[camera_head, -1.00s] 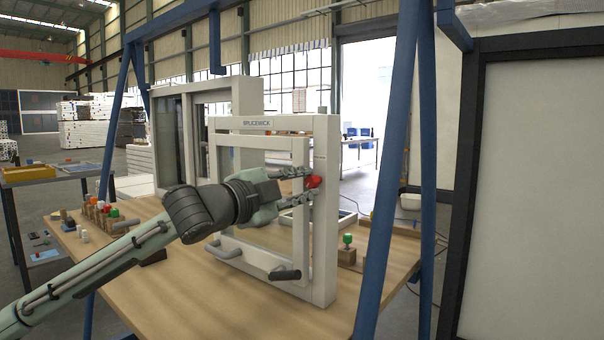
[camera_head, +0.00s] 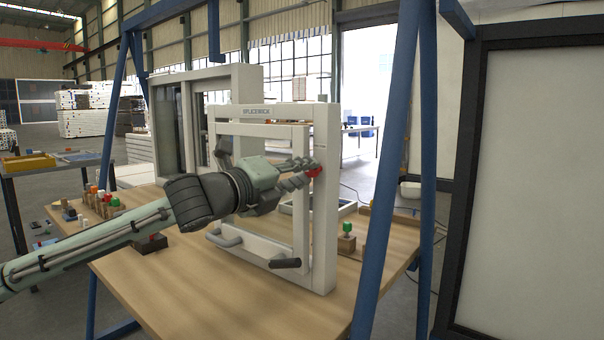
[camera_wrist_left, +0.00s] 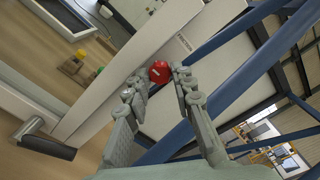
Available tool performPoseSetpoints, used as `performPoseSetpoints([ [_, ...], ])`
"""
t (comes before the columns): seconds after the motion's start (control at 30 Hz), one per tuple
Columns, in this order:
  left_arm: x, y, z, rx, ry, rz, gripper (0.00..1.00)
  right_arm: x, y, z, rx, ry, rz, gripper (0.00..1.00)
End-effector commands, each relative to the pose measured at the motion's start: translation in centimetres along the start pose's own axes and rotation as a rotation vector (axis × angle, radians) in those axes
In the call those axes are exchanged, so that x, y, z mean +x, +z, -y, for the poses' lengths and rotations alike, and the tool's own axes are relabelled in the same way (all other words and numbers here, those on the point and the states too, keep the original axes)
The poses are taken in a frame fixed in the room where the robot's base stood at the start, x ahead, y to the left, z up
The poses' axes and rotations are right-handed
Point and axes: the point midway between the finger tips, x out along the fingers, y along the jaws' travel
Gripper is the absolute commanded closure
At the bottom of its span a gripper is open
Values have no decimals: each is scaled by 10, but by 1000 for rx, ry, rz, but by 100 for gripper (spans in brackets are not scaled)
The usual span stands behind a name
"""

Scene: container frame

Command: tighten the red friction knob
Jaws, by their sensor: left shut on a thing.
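The red friction knob (camera_head: 314,172) sits on the right upright of the white window-like frame (camera_head: 325,230). In the left wrist view the red knob (camera_wrist_left: 160,71) shows between the fingertips, with a pale mark on its face. My left gripper (camera_head: 305,172) reaches in from the left and is shut on the knob, its fingers covering part of it. The fingertips (camera_wrist_left: 160,84) also show in the left wrist view, one on each side of the knob. My right gripper is not in view.
The frame stands on a wooden table (camera_head: 215,290) inside blue posts (camera_head: 385,180). A black-gripped handle (camera_head: 284,263) juts from its lower part. A green knob on a wooden block (camera_head: 347,237) stands to the right. Several small coloured pieces (camera_head: 100,203) stand at the left.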

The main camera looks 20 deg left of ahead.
Motion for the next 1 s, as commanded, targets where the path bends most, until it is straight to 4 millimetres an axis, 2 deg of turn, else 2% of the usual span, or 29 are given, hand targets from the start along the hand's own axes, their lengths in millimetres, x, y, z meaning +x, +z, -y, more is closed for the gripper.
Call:
performPoseSetpoints([
  [0.2,0,0,0,151,0,1,100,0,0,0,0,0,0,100],
  [0.43,0,1,0,248,0,1,100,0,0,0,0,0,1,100],
  [1.0,0,1,0,290,0,1,100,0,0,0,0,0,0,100],
])
